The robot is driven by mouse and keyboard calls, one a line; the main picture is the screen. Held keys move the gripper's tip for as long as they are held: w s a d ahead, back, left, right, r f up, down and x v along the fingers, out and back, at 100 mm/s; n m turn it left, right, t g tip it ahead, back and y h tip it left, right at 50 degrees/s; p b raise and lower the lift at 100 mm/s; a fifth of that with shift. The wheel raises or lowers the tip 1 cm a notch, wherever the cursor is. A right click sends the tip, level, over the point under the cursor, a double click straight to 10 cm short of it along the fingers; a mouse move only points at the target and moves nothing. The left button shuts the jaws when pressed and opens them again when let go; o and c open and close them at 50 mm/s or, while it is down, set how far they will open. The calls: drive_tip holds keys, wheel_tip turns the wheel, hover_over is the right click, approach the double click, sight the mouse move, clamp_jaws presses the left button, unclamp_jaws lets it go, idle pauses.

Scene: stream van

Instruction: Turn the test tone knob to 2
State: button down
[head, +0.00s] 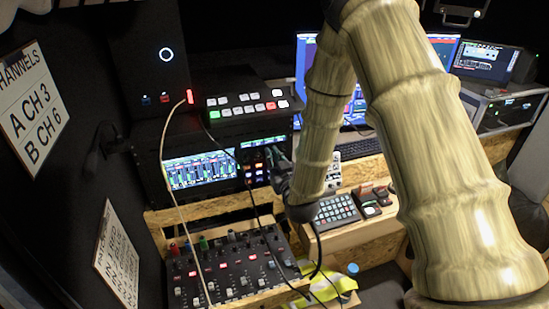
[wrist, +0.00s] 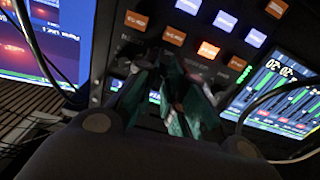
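The small control panel (head: 255,167) with lit buttons stands right of the meter screen in the head view. In the wrist view the panel (wrist: 120,50) fills the upper middle, with orange and pale blue-white buttons. My gripper (wrist: 172,82) is right in front of its lower part, with dark teal fingers pointing at it. The space between the fingertips is dark, so a grip on anything is unclear.
A switcher box (head: 247,107) sits above the panel. The audio mixer (head: 228,273) is below, with a pale cable (head: 170,150) hanging over it. A keypad (head: 337,210) lies to the right. Cables (wrist: 38,45) run close beside the gripper in the wrist view.

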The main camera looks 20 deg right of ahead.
drive_tip(key=shift+d, duration=0.1)
drive_tip(key=shift+f+n+b, duration=0.1)
drive_tip(key=shift+n+b, duration=0.2)
drive_tip(key=shift+b, duration=0.05)
drive_tip(key=shift+n+b, duration=2.25)
drive_tip(key=shift+n, duration=0.35)
